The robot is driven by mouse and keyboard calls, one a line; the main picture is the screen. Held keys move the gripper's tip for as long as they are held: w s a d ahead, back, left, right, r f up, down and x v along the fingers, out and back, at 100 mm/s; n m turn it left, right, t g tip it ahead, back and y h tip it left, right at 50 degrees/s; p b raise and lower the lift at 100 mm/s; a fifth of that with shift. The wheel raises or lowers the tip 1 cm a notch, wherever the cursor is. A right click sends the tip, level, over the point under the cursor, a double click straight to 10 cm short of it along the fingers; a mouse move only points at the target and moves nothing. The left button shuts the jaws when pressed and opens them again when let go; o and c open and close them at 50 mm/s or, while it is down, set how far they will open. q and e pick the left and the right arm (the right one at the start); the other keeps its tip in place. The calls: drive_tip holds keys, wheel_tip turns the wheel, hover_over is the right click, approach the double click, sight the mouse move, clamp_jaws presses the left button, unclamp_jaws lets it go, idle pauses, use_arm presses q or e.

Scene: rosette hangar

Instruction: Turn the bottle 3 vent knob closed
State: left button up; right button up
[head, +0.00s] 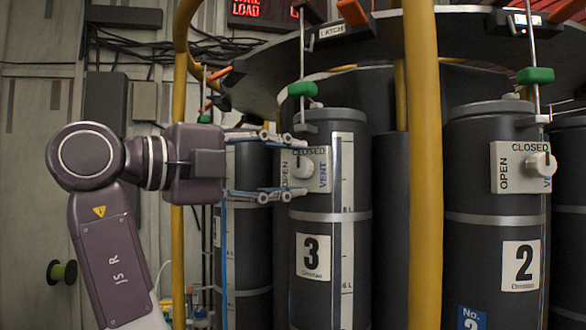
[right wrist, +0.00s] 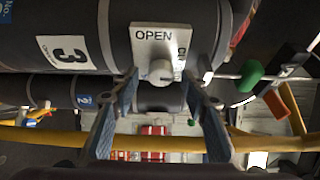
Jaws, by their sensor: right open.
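Bottle 3 (head: 313,281) is a dark cylinder with a white "3" label and a white vent plate reading OPEN at left, CLOSED at top and VENT at right. Its white vent knob (head: 303,168) sits on the plate; I cannot make out its pointer. My right gripper (head: 294,167) is open, reaching in from the left, one finger above and one below the knob's height. In the right wrist view the knob (right wrist: 161,72) shows between the tips of my right gripper (right wrist: 161,80), with gaps on both sides. My left gripper is not in view.
Bottle 2 (head: 485,270) stands at right with its own vent knob (head: 541,165). A yellow upright pole (head: 425,200) stands between the bottles. Rods with green grips (head: 302,89) hang over the bottle tops from a dark overhead ring (head: 400,40).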

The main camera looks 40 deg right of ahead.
drive_tip(key=w+a, duration=0.1)
drive_tip(key=a, duration=1)
drive_tip(key=shift+w, duration=0.1)
